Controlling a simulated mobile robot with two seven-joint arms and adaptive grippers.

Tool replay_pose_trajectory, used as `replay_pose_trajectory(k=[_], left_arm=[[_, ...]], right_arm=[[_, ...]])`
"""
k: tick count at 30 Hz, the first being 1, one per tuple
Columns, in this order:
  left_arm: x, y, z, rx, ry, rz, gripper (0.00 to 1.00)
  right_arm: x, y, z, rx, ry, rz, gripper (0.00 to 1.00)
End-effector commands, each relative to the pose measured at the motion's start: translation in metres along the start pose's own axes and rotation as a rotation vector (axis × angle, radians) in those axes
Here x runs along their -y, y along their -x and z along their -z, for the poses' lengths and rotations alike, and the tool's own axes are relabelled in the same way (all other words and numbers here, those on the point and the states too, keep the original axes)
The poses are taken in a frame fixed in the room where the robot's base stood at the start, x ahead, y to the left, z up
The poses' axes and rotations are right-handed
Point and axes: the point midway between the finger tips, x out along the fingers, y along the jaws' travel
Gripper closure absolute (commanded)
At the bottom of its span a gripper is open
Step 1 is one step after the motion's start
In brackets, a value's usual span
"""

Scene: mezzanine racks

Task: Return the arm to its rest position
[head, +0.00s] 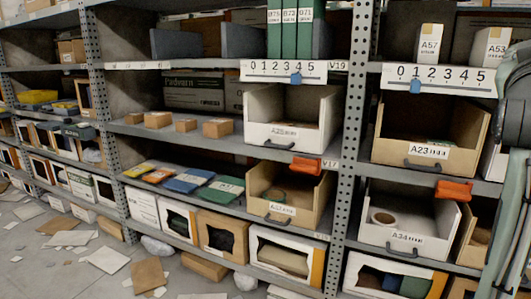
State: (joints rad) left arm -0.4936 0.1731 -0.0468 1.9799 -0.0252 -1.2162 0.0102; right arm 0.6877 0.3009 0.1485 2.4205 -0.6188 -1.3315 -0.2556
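Neither gripper shows in the head view. A pale grey-green long shape runs down the right edge and is cut off by the frame. It may be part of my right arm, but I cannot be sure, and no fingers show on it. No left arm is in view. I cannot tell whether either gripper holds anything.
Grey metal racks fill the view, with a perforated post (351,120) in front. Open bins stand on the shelves, including a white bin (283,136), a bin labelled A23 (430,151) and a white bin holding a roll (405,240). Papers litter the floor (60,265) at lower left.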

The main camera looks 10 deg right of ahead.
Motion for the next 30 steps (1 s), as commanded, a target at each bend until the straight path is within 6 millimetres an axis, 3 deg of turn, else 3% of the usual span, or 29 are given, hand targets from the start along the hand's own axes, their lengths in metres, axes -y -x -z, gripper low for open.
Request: replay_pose_trajectory(k=[6, 11, 12, 17, 23, 26, 30], left_arm=[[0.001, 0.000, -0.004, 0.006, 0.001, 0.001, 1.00], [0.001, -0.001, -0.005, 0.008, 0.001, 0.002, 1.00], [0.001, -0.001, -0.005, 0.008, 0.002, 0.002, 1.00], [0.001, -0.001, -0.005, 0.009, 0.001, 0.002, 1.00], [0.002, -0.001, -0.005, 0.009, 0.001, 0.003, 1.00], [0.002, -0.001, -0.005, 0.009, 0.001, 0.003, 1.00], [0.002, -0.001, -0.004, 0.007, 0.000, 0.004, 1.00]], right_arm=[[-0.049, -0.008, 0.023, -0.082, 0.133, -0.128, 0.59], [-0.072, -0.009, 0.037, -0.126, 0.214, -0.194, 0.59], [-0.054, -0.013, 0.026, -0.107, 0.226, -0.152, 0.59], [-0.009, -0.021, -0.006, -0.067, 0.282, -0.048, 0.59], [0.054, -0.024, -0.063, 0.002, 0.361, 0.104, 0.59], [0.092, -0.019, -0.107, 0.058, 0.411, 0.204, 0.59], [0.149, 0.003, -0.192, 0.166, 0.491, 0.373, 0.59]])
